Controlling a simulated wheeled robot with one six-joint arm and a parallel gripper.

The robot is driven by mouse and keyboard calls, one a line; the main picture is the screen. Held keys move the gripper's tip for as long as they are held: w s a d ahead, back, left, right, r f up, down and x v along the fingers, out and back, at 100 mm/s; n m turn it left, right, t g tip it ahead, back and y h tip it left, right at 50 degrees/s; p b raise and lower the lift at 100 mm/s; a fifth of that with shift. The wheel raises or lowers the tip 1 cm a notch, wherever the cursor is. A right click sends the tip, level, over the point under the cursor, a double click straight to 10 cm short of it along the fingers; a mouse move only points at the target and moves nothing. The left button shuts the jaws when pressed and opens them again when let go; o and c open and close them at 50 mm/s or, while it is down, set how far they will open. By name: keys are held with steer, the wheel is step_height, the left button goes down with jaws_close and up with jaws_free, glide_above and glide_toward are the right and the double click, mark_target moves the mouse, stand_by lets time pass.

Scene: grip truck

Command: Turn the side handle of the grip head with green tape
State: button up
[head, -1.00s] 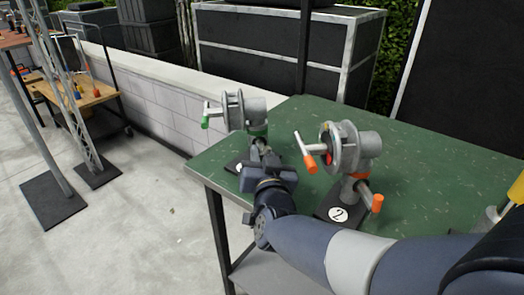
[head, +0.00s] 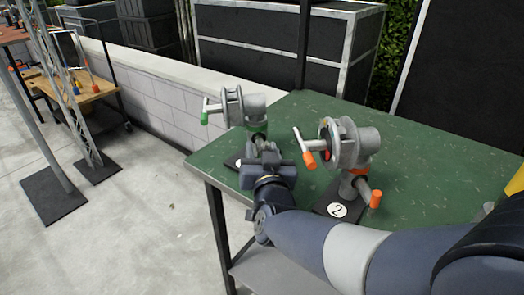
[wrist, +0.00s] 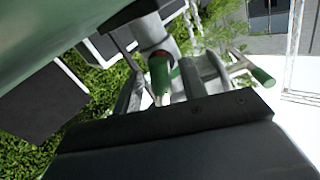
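The grip head with green tape (head: 238,108) stands upright at the far left of the green table (head: 440,185). Its T-handle with a green tip (head: 204,118) points left; a green tip also shows at the right in the wrist view (wrist: 262,76). The side handle's green end (wrist: 160,76) points toward my wrist camera, between grey finger-like parts with gaps beside it. My gripper (head: 264,152) is at the base of this head and hides the side handle's end in the head view. It looks open around the handle; contact is unclear.
A second grip head with orange tape (head: 350,150) stands close to the right of my gripper, on a base (head: 340,208) marked 2. Its orange side handle (head: 375,200) is near my forearm. A low white wall (head: 150,95) runs behind the table.

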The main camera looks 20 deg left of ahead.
steer(key=p+v, duration=0.1)
steer(key=v, duration=0.9)
steer(key=shift+s+d, duration=0.15)
steer(key=shift+s, duration=0.2)
steer(key=shift+w, duration=0.1)
steer(key=b+x, duration=0.1)
steer(key=x, duration=0.9)
steer(key=shift+w, duration=0.25)
steer(key=shift+a, duration=0.2)
